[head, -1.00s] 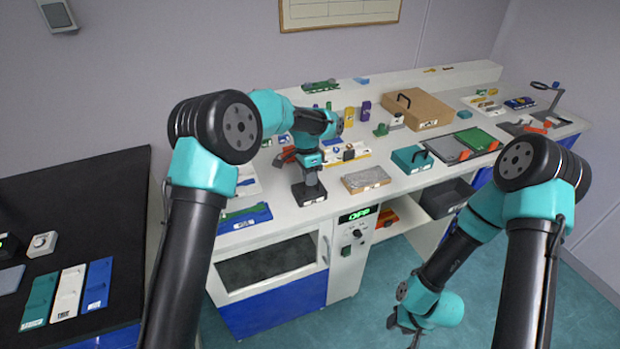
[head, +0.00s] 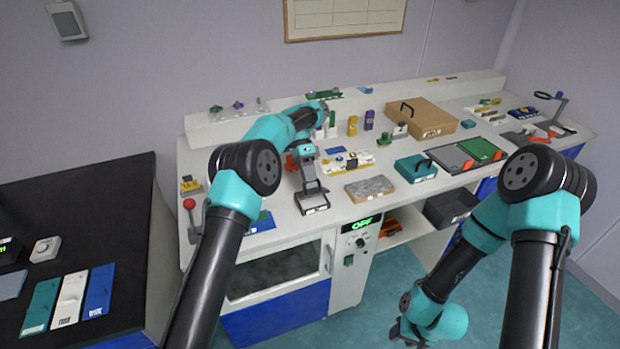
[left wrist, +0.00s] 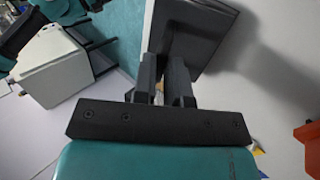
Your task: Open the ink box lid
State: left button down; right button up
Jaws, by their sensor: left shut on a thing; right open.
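The ink box (head: 313,208) is a small dark box with a white label on its front, standing on the white bench. My right gripper (head: 407,333) is open and empty, low over the floor in front of the bench.
A grey slab (head: 370,189) lies right of the ink box. A teal box (head: 416,168) and a brown case (head: 420,114) stand further right. A red-knobbed lever (head: 190,215) stands at the bench's left end. Small items crowd the bench behind the box.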

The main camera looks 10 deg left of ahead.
pick_arm(q)
jog(key=shift+w+a+g, duration=0.1)
jog(key=shift+w+g, duration=0.2)
jog(key=shift+g, duration=0.1)
jog(key=shift+w+a+r+h, duration=0.1)
jog(key=shift+h, duration=0.2)
jog(key=c, duration=1.2)
grip_release()
jog(key=shift+o, duration=0.2)
jog(key=shift+a, duration=0.1)
